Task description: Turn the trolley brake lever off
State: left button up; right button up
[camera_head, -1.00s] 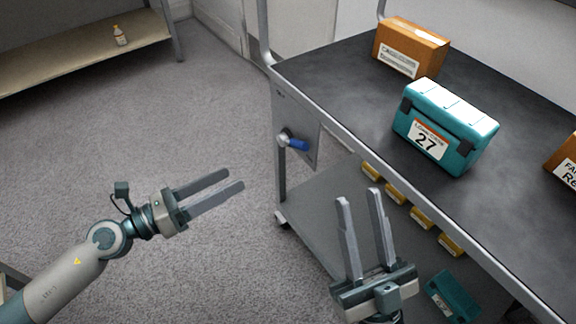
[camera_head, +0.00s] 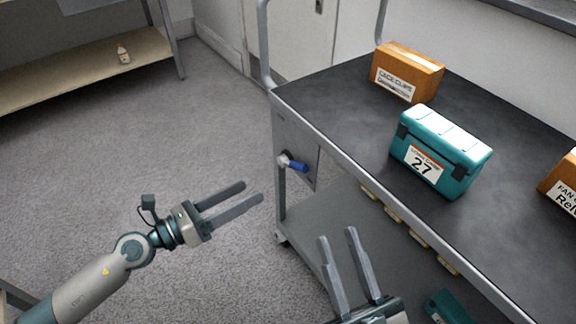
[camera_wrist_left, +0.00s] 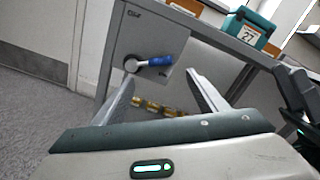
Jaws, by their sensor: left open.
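The brake lever (camera_head: 296,165) has a blue grip and a silver hub, and sits on the grey end panel of the trolley (camera_head: 330,150). The grip points right and slightly down in the head view. My left gripper (camera_head: 254,192) is open and empty, left of and below the lever, apart from it. In the left wrist view the lever (camera_wrist_left: 150,63) shows beyond and between the two open fingers, with the grip pointing right. My right gripper (camera_head: 337,235) is open and empty, in front of the trolley's lower shelf.
A teal case marked 27 (camera_head: 437,150) and a cardboard box (camera_head: 407,72) stand on the trolley top. Another box (camera_head: 562,182) is at the right edge. Several yellow-fronted items line the lower shelf. The carpet left of the trolley is clear.

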pick_arm(q)
jog(key=p, duration=0.2)
send_near(295, 167)
jog(key=p+x, duration=0.1)
jog(key=x, duration=0.5)
jog(key=shift+w+d+r, duration=0.1)
jog(key=shift+w+d, duration=0.15)
jog(key=shift+d, duration=0.05)
jog(key=shift+w+d, duration=0.3)
jog(key=shift+d, duration=0.2)
pick_arm(e)
jog(key=w+f+g+h, duration=0.2)
jog(key=f+g, duration=0.4)
jog(key=f, duration=0.5)
jog(key=shift+w+d+f+g+h, duration=0.15)
jog(key=shift+w+d+g+h, duration=0.25)
jog(key=shift+w, duration=0.15)
pick_arm(q)
jog(key=c, duration=1.5)
